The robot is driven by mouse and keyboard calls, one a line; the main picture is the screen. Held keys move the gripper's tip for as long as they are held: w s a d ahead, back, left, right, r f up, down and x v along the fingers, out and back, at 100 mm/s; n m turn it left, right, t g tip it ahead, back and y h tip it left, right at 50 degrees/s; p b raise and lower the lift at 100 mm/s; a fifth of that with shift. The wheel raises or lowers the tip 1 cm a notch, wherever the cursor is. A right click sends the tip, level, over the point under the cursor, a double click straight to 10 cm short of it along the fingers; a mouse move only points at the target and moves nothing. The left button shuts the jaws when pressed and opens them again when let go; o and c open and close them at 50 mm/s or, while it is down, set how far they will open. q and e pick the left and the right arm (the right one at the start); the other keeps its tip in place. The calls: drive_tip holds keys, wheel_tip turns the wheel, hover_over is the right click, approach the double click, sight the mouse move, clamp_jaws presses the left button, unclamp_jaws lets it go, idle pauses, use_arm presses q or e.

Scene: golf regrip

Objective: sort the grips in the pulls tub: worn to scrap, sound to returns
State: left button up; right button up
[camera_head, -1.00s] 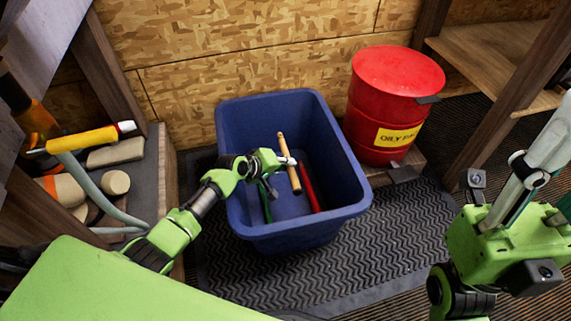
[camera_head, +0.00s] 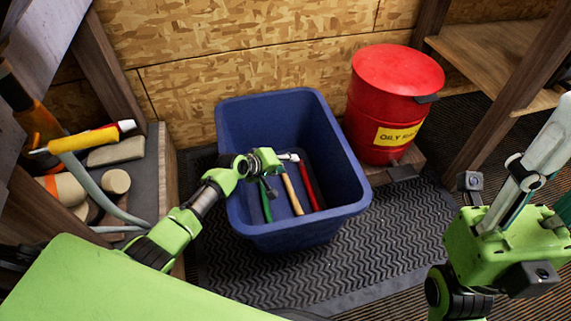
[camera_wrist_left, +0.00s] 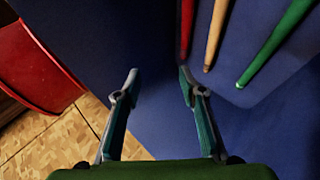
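The blue tub (camera_head: 348,196) stands on the floor mat in the head view. In it lie a green grip (camera_head: 266,203), a tan grip (camera_head: 292,195) and a red grip (camera_head: 308,185), side by side. The left wrist view shows the red grip (camera_wrist_left: 187,25), the tan grip (camera_wrist_left: 215,38) and the green grip (camera_wrist_left: 272,45) beyond the fingers. My left gripper (camera_wrist_left: 158,75) is open and empty inside the tub, apart from the grips. It also shows over the tub in the head view (camera_head: 288,157). My right gripper's fingers are not clearly visible; its arm is at the right edge.
A red oily rag can (camera_head: 385,110) stands behind the tub on the right. A shelf at left holds a yellow-handled tool (camera_head: 85,139) and several blocks and cylinders. A ribbed mat (camera_head: 350,265) lies in front of the tub.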

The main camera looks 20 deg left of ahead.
use_arm(q)
drive_tip(key=v, duration=1.2)
idle(0.8)
